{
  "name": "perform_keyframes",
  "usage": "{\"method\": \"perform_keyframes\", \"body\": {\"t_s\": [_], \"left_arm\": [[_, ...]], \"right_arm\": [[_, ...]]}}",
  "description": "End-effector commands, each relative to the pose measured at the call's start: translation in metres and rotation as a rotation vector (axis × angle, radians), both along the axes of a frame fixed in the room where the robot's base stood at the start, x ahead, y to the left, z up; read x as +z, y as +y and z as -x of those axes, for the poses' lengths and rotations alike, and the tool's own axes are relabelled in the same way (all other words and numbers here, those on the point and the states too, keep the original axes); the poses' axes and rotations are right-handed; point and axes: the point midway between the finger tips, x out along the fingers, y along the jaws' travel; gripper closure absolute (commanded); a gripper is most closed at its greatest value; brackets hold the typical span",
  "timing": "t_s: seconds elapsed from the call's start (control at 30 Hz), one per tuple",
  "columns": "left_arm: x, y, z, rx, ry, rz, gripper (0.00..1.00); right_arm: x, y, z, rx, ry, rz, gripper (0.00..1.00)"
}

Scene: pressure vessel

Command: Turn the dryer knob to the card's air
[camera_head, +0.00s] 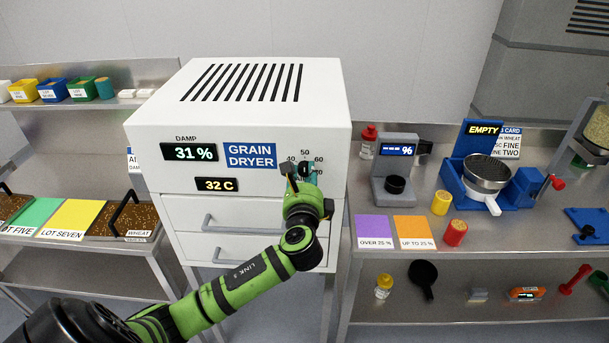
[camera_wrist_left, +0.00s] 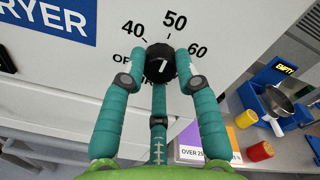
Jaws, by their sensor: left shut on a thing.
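The white grain dryer (camera_head: 240,125) stands in the middle of the head view. Its panel reads 31 % damp and 32 C. The black dryer knob (camera_wrist_left: 157,68) sits on its front, with 40, 50 and 60 printed around it. Its white mark points up and slightly right, roughly toward 50. My left gripper (camera_head: 305,172) is shut on the knob; its teal fingers (camera_wrist_left: 158,56) surround it. My right gripper is not in view.
On the right bench (camera_head: 450,237) are a grey meter (camera_head: 393,185), purple and orange mats and a blue device (camera_head: 465,185) reading EMPTY. The left bench holds green and yellow mats and grain trays. My left arm crosses the dryer's lower front.

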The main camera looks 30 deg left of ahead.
Motion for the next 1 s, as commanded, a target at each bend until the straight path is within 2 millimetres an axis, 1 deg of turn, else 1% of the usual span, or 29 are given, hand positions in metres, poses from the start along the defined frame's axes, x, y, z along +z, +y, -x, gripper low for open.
{"method": "perform_keyframes", "body": {"t_s": [0.03, 0.07, 0.1, 0.13, 0.43, 0.57, 0.67, 0.9, 1.0], "left_arm": [[0.002, 0.001, 0.000, 0.002, -0.003, -0.001, 1.00], [0.002, 0.001, 0.000, 0.002, -0.003, -0.001, 0.64], [0.002, 0.001, 0.000, 0.002, -0.004, -0.001, 0.48], [0.002, 0.001, 0.000, 0.002, -0.004, -0.001, 0.45], [0.001, 0.000, 0.000, 0.000, -0.002, 0.000, 0.45], [0.000, -0.005, 0.006, -0.002, -0.001, 0.000, 0.45], [0.001, -0.013, 0.019, -0.003, -0.001, 0.002, 0.45], [0.002, -0.041, 0.063, -0.003, -0.001, 0.002, 0.45], [0.004, -0.050, 0.079, -0.001, -0.002, 0.005, 0.45]], "right_arm": [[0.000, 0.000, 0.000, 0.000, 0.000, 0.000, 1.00], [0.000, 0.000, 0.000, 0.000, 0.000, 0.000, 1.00], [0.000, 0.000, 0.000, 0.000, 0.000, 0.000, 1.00], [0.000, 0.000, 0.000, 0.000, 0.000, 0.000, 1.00], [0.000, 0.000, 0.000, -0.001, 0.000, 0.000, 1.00], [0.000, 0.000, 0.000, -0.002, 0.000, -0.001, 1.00], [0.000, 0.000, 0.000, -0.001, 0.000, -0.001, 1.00], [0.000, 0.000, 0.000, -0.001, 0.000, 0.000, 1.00], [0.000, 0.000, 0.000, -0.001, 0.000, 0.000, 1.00]]}}
